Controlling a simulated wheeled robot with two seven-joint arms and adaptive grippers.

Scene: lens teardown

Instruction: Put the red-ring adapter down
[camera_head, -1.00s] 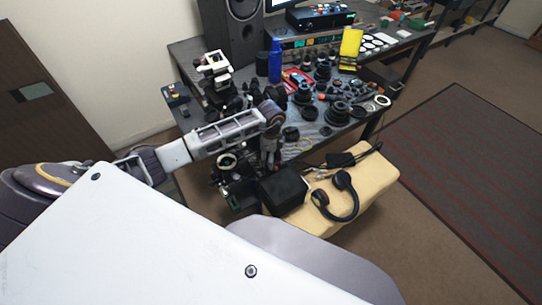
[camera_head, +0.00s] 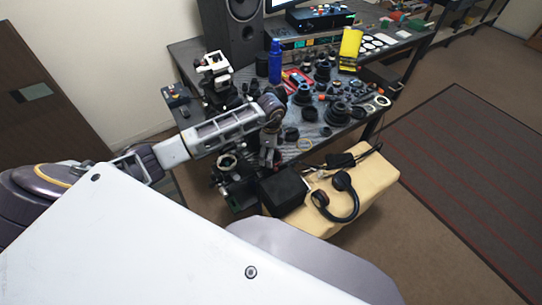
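My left arm reaches in from the left over the near edge of the workbench (camera_head: 187,98). My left gripper (camera_head: 268,158) points down at that edge. It is small and partly hidden by its own wrist, so I cannot tell whether its fingers are open or hold anything. I cannot pick out the red-ring adapter; it may be hidden or too small among the dark lens parts (camera_head: 337,112) on the bench. My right gripper is not in view.
A camera-like device on a stand (camera_head: 215,75), a blue bottle (camera_head: 275,62) and a speaker (camera_head: 232,30) stand behind the arm. Headphones (camera_head: 341,195) and a black box (camera_head: 284,190) rest on a tan block (camera_head: 378,185) in front.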

